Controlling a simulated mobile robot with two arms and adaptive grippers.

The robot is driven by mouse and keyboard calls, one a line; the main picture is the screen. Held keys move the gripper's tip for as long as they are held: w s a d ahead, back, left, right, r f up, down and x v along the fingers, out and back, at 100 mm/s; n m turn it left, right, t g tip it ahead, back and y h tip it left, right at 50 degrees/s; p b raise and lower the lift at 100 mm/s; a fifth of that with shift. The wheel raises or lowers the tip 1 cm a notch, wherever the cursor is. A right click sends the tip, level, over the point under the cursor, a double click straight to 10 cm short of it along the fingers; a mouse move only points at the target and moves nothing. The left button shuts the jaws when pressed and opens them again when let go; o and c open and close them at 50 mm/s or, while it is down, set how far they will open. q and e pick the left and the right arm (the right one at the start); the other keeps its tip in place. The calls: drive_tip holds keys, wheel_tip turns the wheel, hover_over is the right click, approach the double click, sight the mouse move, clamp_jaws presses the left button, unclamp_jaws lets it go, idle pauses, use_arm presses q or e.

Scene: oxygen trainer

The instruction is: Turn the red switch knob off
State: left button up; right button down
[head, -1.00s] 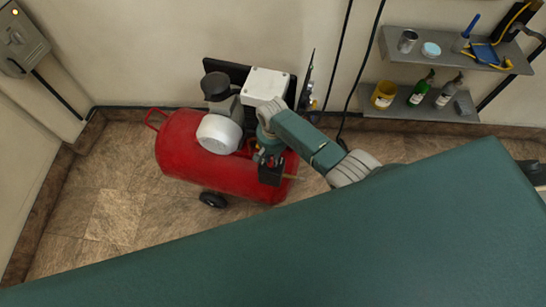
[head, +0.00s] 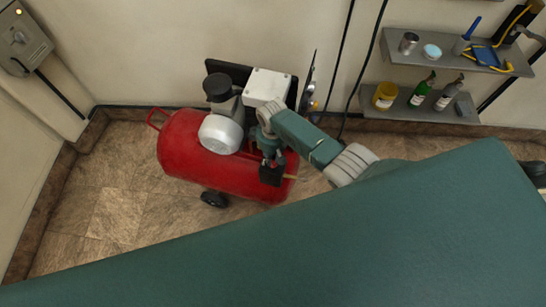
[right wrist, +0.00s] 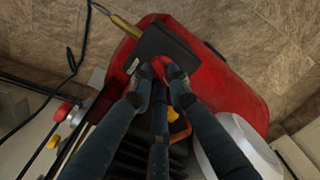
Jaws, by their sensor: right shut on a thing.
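The red switch knob (right wrist: 160,68) sits on a black switch box (right wrist: 150,55) in the right wrist view. The box also shows in the head view (head: 271,176), at the right end of the red compressor tank (head: 190,160). My right gripper (right wrist: 161,84) is shut on the knob, its dark fingers on both sides of it. In the head view my right gripper (head: 270,160) is just above the box and hides the knob. I cannot tell the knob's on or off position. My left gripper is not in view.
The compressor carries a white box (head: 267,86) and a silver motor housing (head: 219,133) close to my right arm. A large teal surface (head: 300,240) fills the front. Shelves (head: 440,55) with bottles and cans hang at the right. Floor is clear at left.

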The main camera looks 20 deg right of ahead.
drive_tip(key=n, duration=0.4)
drive_tip(key=shift+a+n, duration=0.1)
drive_tip(key=shift+n, duration=0.3)
idle(0.4)
drive_tip(key=c, duration=1.7)
unclamp_jaws()
drive_tip(key=shift+o, duration=0.2)
drive_tip(key=shift+r, duration=0.2)
wheel_tip(320, 180, up, 12)
drive_tip(key=shift+f, duration=0.2)
